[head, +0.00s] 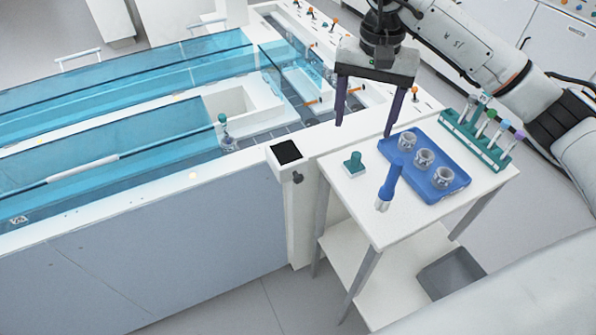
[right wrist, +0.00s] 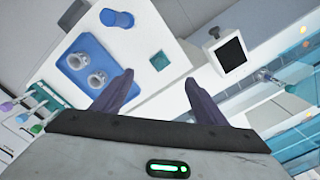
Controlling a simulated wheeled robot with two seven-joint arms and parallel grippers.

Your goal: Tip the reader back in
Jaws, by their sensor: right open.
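The reader (head: 286,153), a white box with a black square face, juts out from the front edge of the tube track beside the cart. A small grey knob (head: 297,178) shows at its lower corner. In the right wrist view the reader (right wrist: 230,53) lies at the upper right, clear of my fingers. My right gripper (head: 364,128) is open and empty, with its dark purple fingers pointing down above the gap between track and cart. It is to the right of the reader and touches nothing I can see. My left gripper is not in view.
A white cart (head: 370,215) stands right of the track. It bears a blue tray (head: 429,188) with three cups, a teal tube rack (head: 466,143), a small teal block (head: 354,166) and a blue cylinder (head: 390,183). Blue clear covers (head: 130,165) span the track.

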